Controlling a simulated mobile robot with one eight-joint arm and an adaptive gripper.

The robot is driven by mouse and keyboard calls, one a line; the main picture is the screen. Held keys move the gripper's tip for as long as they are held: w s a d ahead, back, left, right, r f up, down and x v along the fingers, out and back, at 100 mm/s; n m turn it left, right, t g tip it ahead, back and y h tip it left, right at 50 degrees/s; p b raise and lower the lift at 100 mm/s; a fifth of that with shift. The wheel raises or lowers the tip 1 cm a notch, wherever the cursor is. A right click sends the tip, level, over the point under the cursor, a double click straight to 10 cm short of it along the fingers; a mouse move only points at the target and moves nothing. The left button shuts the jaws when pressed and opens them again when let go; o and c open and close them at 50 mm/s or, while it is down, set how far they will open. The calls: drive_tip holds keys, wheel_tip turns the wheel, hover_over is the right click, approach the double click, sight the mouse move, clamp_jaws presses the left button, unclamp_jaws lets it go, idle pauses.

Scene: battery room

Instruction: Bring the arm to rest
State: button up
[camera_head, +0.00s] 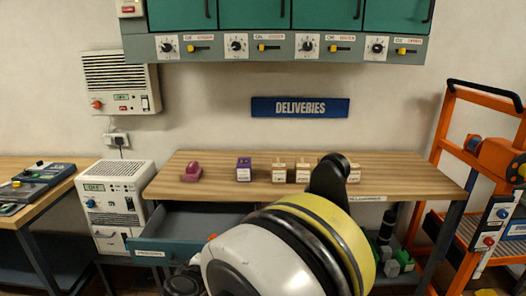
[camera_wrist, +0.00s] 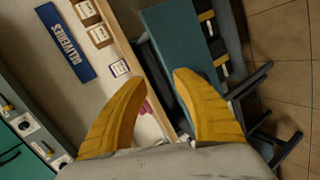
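My gripper (camera_wrist: 161,77) shows in the wrist view as two yellow fingers with a clear gap between their tips. It is open and I see nothing held in it. In the head view my arm (camera_head: 245,262) fills the lower middle as white, yellow and black links in front of the wooden bench. It hides part of the bench top and the open drawer, and the gripper fingers cannot be made out there.
The bench top (camera_head: 217,188) carries a pink object (camera_head: 191,172), a purple block (camera_head: 243,170) and several pale blocks. A teal drawer (camera_head: 190,222) stands open below. A white unit (camera_head: 120,200) is left, an orange frame (camera_head: 443,130) right. Green cabinets (camera_head: 250,14) hang above.

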drive_tip(key=s+d+r+m+g, duration=0.1)
drive_tip(key=s+d+r+m, duration=0.15)
drive_tip(key=d, duration=0.45)
drive_tip(key=s+d+r+m+g, duration=0.2)
drive_tip(key=d+r, duration=0.2)
drive_tip(key=d, duration=0.4)
drive_tip(key=s+d+r+m+g, duration=0.1)
drive_tip(key=s+d+r+m, duration=0.1)
drive_tip(key=d+r, duration=0.35)
drive_tip(key=s+d+m+y, duration=0.1)
drive_tip(key=s+d+m, duration=0.3)
drive_tip(key=s, duration=0.5)
drive_tip(key=s+d+f+m+g, duration=0.1)
drive_tip(key=s+d+m, duration=0.2)
drive_tip(key=s+d, duration=0.6)
drive_tip(key=shift+s+m+g+y, duration=0.25)
drive_tip(key=shift+m+g+y, duration=0.05)
drive_tip(key=shift+m+y, duration=0.1)
